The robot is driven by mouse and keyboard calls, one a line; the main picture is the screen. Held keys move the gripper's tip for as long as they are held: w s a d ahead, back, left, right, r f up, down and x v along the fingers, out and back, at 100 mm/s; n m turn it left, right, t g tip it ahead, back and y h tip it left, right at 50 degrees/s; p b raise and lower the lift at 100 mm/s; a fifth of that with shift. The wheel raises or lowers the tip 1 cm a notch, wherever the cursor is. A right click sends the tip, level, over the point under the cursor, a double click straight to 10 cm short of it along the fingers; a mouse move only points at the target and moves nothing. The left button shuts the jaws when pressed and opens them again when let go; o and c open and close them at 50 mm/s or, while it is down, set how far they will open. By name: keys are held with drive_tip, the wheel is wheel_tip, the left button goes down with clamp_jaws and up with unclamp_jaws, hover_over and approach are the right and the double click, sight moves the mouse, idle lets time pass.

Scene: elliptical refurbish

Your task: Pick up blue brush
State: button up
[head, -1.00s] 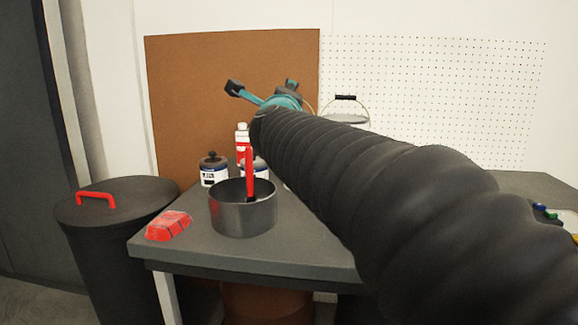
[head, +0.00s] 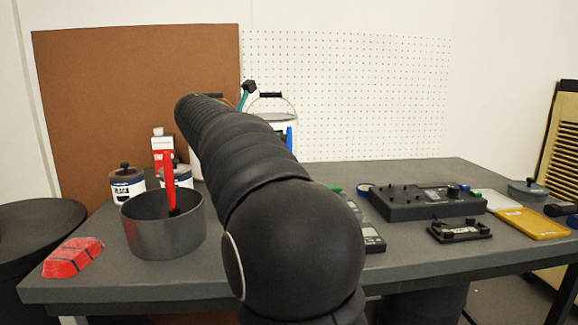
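A narrow blue upright piece (head: 289,137) shows just right of my arm, in front of the white bucket; it may be the blue brush, but its lower part is hidden by my arm. My gripper (head: 248,88) is mostly hidden behind my arm. Only one teal finger with a black tip shows, above the arm and at the left side of the bucket. I cannot see the other finger or whether anything is between them.
A grey pot (head: 160,238) holding a red-handled brush (head: 169,183) stands left on the workbench (head: 420,252). A red block (head: 73,257), tins (head: 127,185) and a white bucket (head: 275,122) stand nearby. A black control box (head: 425,202) and a yellow tray (head: 535,224) lie right.

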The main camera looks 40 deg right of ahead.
sight(289, 143)
drive_tip(key=x, duration=0.8)
drive_tip(key=shift+f+b, duration=0.2)
drive_tip(key=shift+b, duration=0.1)
clamp_jaws()
